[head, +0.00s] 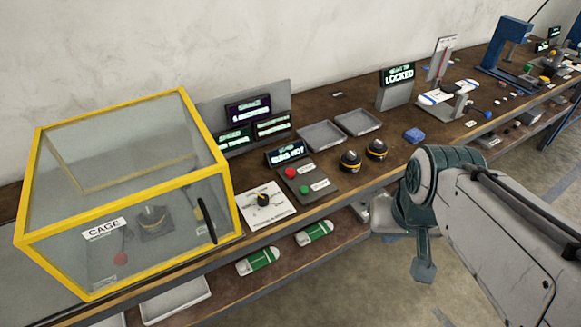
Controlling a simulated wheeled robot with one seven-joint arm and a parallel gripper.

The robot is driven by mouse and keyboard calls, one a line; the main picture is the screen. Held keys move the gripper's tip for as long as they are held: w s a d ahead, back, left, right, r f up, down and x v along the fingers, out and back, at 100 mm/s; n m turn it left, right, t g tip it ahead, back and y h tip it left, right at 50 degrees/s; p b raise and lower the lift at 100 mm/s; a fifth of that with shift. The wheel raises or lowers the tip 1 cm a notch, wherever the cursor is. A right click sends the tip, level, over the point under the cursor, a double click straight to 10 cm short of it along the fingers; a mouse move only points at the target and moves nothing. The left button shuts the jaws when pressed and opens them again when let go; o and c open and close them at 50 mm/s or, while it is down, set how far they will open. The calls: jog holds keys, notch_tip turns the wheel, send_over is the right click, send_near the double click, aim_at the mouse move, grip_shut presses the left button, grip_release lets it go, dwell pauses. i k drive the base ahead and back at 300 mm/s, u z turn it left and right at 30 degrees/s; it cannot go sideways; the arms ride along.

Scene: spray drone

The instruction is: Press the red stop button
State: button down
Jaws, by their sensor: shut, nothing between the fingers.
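A red button (291,173) sits on a dark grey panel (322,184) on the bench, with a green button (304,190) in front of it. Each has a small white label, too small to read surely.
A dark knob on a white plate (263,200) stands left of the panel. Two black-and-yellow domed buttons (350,161) stand right of it. Behind are lit displays (286,152) and two grey trays (321,135). A lower shelf holds green-and-white items (258,262).

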aim_at(289, 172)
jog(key=k, duration=0.5)
jog(key=z, duration=0.35)
jog(key=i, duration=1.35)
jog(key=u, duration=0.45)
